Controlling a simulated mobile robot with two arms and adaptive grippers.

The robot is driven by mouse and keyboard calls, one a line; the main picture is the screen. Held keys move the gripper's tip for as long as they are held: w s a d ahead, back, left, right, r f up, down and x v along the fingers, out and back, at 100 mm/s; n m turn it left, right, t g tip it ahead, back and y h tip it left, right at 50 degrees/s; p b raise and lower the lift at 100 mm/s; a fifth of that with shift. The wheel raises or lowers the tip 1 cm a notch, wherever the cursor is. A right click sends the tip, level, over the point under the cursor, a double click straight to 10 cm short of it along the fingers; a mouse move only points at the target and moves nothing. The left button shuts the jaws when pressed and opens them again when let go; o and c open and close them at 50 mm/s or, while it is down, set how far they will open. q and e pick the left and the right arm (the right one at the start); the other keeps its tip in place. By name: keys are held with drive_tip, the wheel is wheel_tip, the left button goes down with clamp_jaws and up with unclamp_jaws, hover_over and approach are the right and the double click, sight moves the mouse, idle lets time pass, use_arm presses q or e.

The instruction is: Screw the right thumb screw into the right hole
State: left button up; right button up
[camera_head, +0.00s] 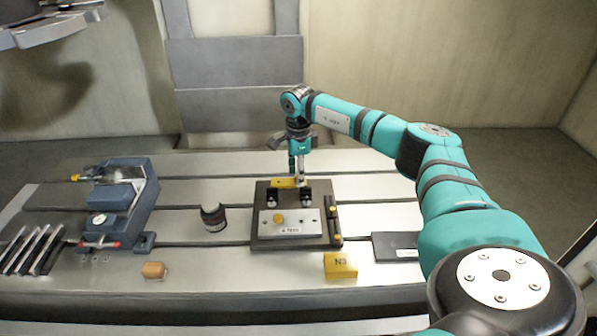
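A dark mould base (290,241) lies on the slotted metal table, with a light metal plate (297,226) at its front. One yellow thumb screw (279,218) stands in the left part of that plate. My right gripper (299,182) points down over the back of the mould base, behind the plate. A yellow piece (284,183) shows beside its fingertips; I cannot tell whether they touch it. The fingers are too small to show whether they are open or shut. I cannot make out the right thumb screw or the right hole clearly. My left gripper is not in view.
A blue-grey vise (124,199) stands at the left, with metal bars (33,250) beside it. A dark round pot (213,217), a tan block (153,270), a yellow block (340,265) and a dark plate (396,246) lie around the mould base. My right arm spans the right side.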

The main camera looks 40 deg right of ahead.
clamp_jaws()
